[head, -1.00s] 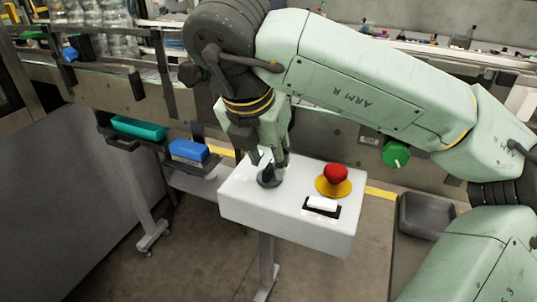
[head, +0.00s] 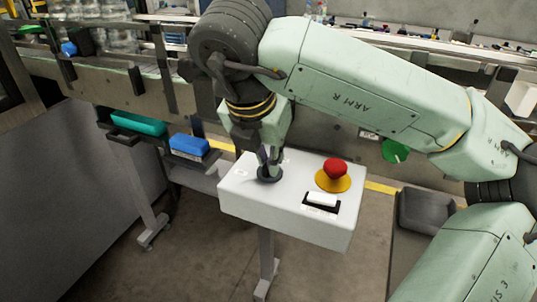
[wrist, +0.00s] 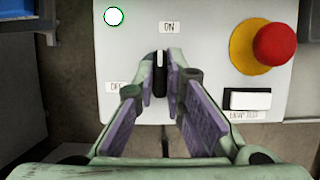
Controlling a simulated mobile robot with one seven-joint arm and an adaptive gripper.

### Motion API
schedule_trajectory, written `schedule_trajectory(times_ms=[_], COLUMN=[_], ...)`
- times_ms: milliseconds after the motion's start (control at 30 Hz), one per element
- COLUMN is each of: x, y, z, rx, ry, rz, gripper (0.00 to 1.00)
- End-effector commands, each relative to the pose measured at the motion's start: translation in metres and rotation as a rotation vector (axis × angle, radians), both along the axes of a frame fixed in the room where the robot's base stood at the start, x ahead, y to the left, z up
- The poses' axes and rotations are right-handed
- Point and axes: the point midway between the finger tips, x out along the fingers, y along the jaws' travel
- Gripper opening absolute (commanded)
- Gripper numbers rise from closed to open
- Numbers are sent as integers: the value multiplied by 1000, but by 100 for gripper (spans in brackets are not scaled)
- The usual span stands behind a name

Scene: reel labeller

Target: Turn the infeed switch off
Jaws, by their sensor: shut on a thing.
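The infeed switch is a black rotary knob with a white line, on a white control box (head: 290,207). Its dark base (head: 270,178) shows in the head view, and the knob (wrist: 159,62) shows in the wrist view. The white line points up the picture, towards the ON label (wrist: 169,27). The OFF label (wrist: 115,87) is to the lower left, partly covered by a finger. My gripper (head: 267,168) points down at the switch. In the wrist view my gripper (wrist: 162,78) is shut on the knob, with one finger on each side.
A red emergency button (head: 335,168) on a yellow base and a white rocker switch (head: 322,200) stand to the right on the box. A lit round lamp (wrist: 114,16) is at its upper left in the wrist view. The conveyor frame (head: 330,135) runs behind.

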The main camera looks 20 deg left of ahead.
Motion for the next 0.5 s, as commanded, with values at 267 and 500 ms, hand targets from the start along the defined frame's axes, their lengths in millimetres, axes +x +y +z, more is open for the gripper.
schedule_trajectory(times_ms=[267,500], x=[0,0], y=[0,-1], z=[0,-2], rx=[1,2], ry=[0,-1], rz=[3,52], gripper=[0,0])
